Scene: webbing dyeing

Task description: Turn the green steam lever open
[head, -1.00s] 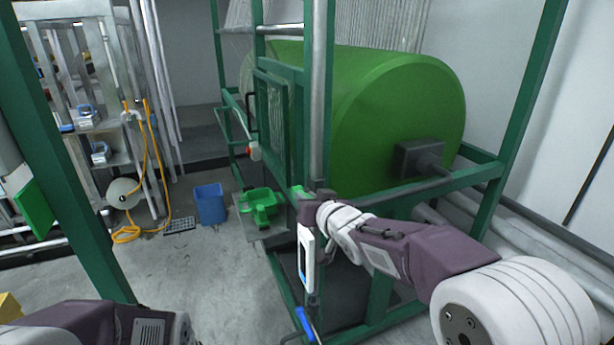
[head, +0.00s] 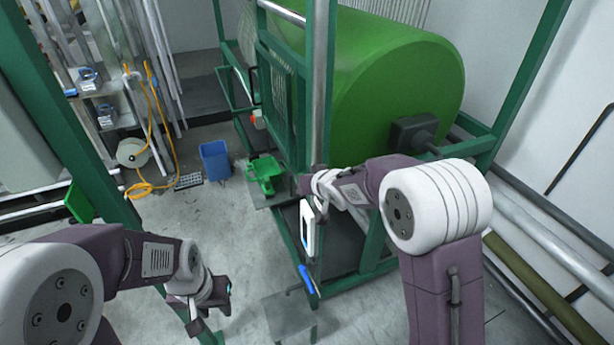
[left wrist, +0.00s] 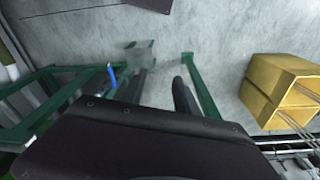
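I cannot pick out a green steam lever for certain. A short blue handle (head: 308,280) sits low at the front of the green machine frame (head: 372,235), and a blue piece also shows in the left wrist view (left wrist: 112,75). My left gripper (head: 213,308) is low over the floor, left of the frame and apart from the blue handle. Its two dark fingers stand apart with nothing between them in the left wrist view (left wrist: 158,82). My right gripper (head: 309,184) is by the frame's front post; its fingers are too small and partly hidden to read.
A large green drum (head: 400,85) fills the frame. A white plate (head: 307,228) hangs at the front post. Yellow boxes (left wrist: 285,90) are at the right in the left wrist view. Floor between is clear.

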